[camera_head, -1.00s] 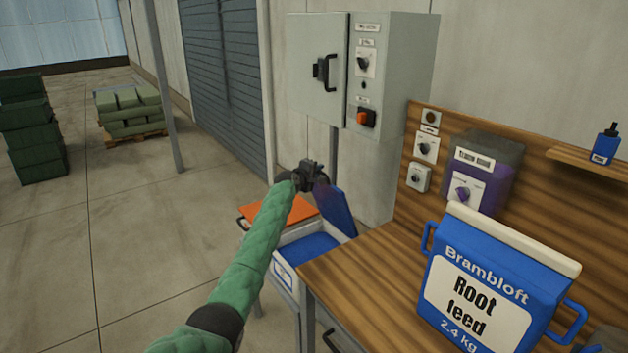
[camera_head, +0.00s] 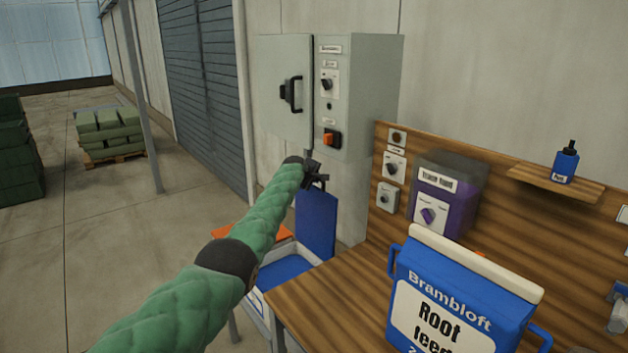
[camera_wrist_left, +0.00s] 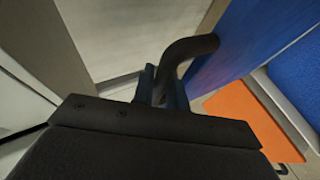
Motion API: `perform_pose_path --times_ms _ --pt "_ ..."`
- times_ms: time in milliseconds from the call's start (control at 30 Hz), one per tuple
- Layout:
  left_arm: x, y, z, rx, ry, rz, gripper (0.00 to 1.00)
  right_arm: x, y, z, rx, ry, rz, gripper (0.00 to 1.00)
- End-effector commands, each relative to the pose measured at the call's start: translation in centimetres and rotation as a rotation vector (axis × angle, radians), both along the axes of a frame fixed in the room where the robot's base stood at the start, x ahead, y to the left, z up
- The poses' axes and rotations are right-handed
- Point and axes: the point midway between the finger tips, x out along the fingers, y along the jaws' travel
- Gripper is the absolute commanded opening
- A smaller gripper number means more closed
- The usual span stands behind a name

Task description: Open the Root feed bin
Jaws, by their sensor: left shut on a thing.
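A white bin (camera_head: 256,305) with a blue inside stands beside the left end of the wooden bench. Its blue lid (camera_head: 316,228) is raised and stands roughly upright at the bin's right edge. The writing on the bin's label is too small to read. My left gripper (camera_head: 316,180) is at the top of the lid, shut on its dark handle. In the left wrist view, the curved handle (camera_wrist_left: 196,44) passes between my fingers (camera_wrist_left: 160,88), with the blue lid (camera_wrist_left: 262,32) beside it. My right gripper is out of view.
An orange lid (camera_head: 268,231) lies behind the blue bin. A large blue Root feed pack (camera_head: 455,305) stands on the wooden bench (camera_head: 325,300). A grey cabinet (camera_head: 360,100) is on the wall behind my gripper.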

Motion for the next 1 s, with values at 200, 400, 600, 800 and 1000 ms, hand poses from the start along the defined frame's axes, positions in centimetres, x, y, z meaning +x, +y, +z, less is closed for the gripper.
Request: perform_pose_path --times_ms 200,400,600,800,1000 --pt "0.07 -0.16 -0.34 0.018 0.016 -0.001 0.0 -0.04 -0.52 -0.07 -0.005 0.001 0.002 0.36" --pt "0.09 -0.19 -0.33 0.021 0.019 -0.001 0.0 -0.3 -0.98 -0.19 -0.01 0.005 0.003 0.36" --pt "0.08 -0.2 -0.35 0.021 0.019 -0.001 0.0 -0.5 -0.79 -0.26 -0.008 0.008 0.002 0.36" --pt "0.09 -0.19 -0.32 0.021 0.018 -0.001 0.36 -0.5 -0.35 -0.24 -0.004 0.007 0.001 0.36" --pt "0.1 -0.17 -0.3 0.021 0.018 0.0 0.36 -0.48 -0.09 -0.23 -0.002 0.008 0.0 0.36"
